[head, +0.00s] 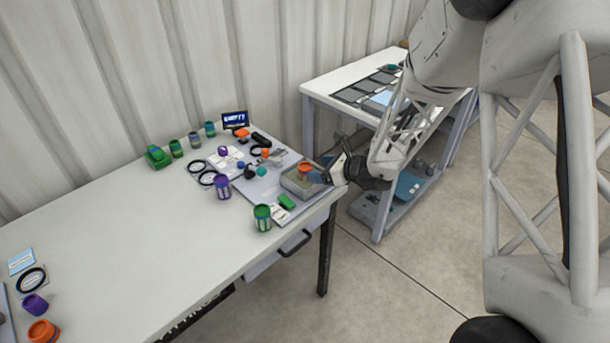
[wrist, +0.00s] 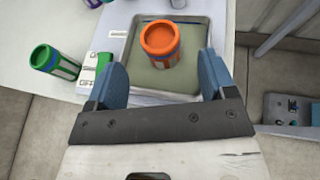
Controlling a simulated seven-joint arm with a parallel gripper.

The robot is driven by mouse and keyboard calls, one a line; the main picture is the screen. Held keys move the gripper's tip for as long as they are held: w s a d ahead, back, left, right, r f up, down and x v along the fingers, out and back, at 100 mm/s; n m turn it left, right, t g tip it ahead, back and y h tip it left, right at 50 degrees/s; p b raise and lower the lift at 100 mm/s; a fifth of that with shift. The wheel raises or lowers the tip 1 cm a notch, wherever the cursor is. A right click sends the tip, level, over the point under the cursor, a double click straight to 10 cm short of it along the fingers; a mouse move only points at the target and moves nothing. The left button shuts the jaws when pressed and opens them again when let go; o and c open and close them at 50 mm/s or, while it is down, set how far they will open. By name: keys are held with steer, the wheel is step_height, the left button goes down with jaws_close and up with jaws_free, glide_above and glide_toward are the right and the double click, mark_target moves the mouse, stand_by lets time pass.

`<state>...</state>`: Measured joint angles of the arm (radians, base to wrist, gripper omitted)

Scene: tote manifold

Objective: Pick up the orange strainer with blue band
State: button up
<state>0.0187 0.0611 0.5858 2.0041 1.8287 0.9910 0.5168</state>
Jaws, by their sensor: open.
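The orange strainer with blue band (head: 304,169) stands in a shallow grey tray (head: 291,187) at the table's right end. In the wrist view the strainer (wrist: 160,40) is upright, its orange rim on top and its banded side partly visible below. My gripper (head: 325,172) is just right of the tray in the head view. In the wrist view my gripper (wrist: 163,78) is open, its two blue fingers spread with the strainer ahead of the gap between them. Nothing is between the fingers.
A green cup (head: 262,217) stands near the table's front edge, left of the tray; it also shows in the wrist view (wrist: 52,62). A purple cup (head: 222,187) and several small parts stand farther left. A second table (head: 340,82) is behind. The table's left middle is clear.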

mark_target(310, 168)
steer(key=shift+w+a, duration=0.1)
steer(key=shift+a, duration=0.05)
steer(key=shift+x, duration=2.55)
steer(key=c, duration=1)
steer(key=shift+r, duration=5.05)
